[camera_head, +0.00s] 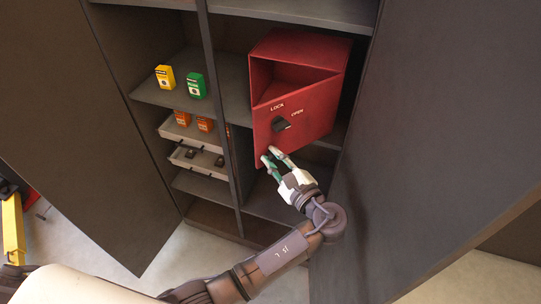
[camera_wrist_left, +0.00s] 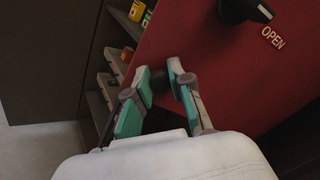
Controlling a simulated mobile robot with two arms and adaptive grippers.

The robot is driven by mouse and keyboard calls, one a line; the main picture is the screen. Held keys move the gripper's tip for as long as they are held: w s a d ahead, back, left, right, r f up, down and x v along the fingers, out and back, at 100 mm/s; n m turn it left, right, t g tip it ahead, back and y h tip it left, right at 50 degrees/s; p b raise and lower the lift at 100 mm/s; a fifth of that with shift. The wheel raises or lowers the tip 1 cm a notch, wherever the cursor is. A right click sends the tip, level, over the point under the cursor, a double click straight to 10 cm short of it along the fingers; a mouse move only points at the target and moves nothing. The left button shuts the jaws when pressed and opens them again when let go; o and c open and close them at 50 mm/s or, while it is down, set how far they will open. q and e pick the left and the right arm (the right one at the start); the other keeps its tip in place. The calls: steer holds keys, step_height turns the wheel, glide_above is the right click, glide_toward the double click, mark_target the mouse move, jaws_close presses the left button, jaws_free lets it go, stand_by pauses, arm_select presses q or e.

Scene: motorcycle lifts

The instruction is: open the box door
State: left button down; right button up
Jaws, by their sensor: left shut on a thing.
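The red box (camera_head: 335,57) sits on a shelf inside the dark cabinet. Its red door (camera_head: 311,112) stands partly open, its left edge swung out from the box, with part of the interior showing above it. A black dial (camera_head: 282,125) on the door sits between the words LOCK and OPEN; in the left wrist view the dial (camera_wrist_left: 238,9) has its white tip toward OPEN. My left gripper (camera_head: 269,155) is at the door's lower left corner, shut on a small dark knob (camera_wrist_left: 159,80) that its fingers partly hide. My right gripper is out of view.
Large cabinet doors stand open at the left (camera_head: 75,110) and right (camera_head: 425,130), the right one close to my left arm. A yellow box (camera_head: 165,77) and a green box (camera_head: 196,86) stand on the left shelf, above trays of small items. Floor shows below.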

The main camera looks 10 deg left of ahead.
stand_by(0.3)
arm_select(q)
steer(key=c, duration=1)
jaws_free()
